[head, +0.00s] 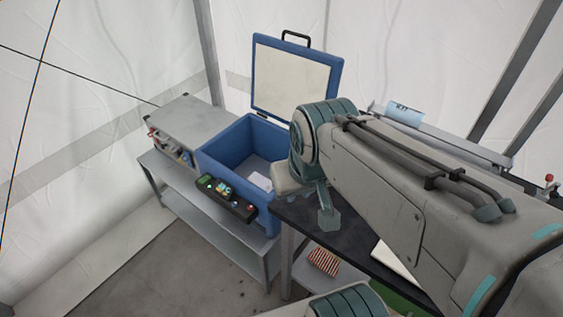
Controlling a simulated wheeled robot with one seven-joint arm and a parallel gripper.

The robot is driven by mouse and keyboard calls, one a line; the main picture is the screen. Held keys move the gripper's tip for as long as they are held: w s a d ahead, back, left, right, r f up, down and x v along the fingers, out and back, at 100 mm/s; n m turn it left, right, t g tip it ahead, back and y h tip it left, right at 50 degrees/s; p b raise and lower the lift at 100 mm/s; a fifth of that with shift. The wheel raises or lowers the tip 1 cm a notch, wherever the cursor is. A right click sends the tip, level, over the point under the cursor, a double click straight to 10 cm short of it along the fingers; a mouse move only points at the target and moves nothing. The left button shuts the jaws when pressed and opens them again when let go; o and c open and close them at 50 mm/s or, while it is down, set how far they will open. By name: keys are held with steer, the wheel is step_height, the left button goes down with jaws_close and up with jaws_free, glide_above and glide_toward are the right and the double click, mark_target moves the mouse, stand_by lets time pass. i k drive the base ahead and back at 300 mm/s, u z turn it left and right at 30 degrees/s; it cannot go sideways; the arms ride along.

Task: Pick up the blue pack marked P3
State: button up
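A light blue pack (405,114) lies on a grey ledge at the back right, behind my arm. It carries a small dark marking that is too small to read surely as P3. My gripper (327,211) shows only in part, below the arm's rounded joint and over the left end of the dark table. One teal finger-like part points down there. The rest is hidden by the arm, so its opening does not show. The pack is well behind and to the right of it, apart from it.
A blue cooler box (228,147) stands with its lid (296,78) raised and a white item (260,182) inside. The dark table (313,222) is largely covered by my arm. A red-striped packet (323,261) lies below.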

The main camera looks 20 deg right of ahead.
mark_target(263, 182)
steer(key=u, duration=1.85)
steer(key=i, duration=1.95)
steer(key=z, duration=3.7)
steer(key=i, duration=0.5)
